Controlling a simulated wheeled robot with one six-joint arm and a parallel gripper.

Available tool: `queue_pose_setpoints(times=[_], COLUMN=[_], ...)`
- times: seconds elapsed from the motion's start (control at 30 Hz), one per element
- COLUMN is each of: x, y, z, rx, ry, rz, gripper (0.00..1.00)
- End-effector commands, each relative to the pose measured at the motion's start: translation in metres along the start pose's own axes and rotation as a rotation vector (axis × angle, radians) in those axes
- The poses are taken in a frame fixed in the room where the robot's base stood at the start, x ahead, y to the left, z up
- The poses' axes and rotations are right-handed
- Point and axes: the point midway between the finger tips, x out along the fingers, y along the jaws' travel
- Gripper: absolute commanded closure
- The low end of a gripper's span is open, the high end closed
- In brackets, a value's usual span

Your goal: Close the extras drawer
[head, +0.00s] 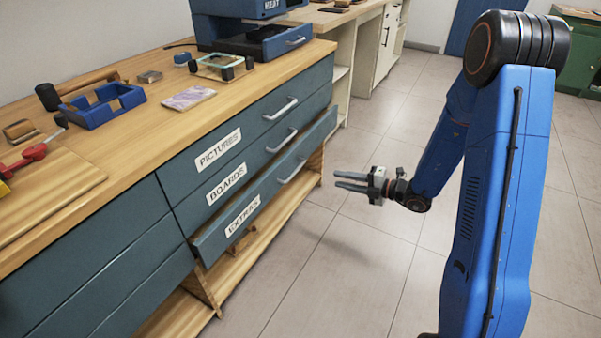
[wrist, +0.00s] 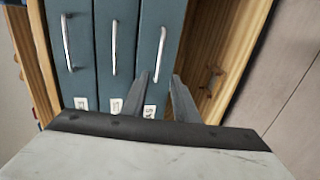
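The extras drawer (head: 262,192) is the lowest of three labelled drawers in the blue-grey cabinet in the head view. It stands partly pulled out, its front clear of the drawers above. Its EXTRAS label (head: 243,216) and silver handle (head: 292,171) show. In the wrist view the extras drawer (wrist: 152,30) is the rightmost front, with its handle (wrist: 160,51). My gripper (head: 337,180) is to the right of the drawer front, apart from it, its fingers pointing towards the cabinet. In the wrist view my gripper (wrist: 161,75) has its fingers apart with nothing between them.
Above are the closed pictures drawer (head: 220,147) and boards drawer (head: 227,182). A wooden lower shelf (head: 255,247) runs below the open drawer. The worktop holds a blue tray (head: 103,105), a patterned tile (head: 188,97) and a blue press (head: 255,40). The tiled floor (head: 330,270) before the cabinet is clear.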

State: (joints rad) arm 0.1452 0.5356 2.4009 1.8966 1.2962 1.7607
Motion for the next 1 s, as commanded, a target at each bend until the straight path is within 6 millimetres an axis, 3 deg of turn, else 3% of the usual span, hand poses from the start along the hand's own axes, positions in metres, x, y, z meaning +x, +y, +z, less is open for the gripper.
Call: queue_pose_setpoints(times=[0.27, 1.0], x=[0.024, 0.149], y=[0.0, 0.0], z=[-0.001, -0.002], rx=[0.008, 0.006], ry=[0.003, 0.003], rz=[-0.002, -0.001], gripper=[0.73, 0.73])
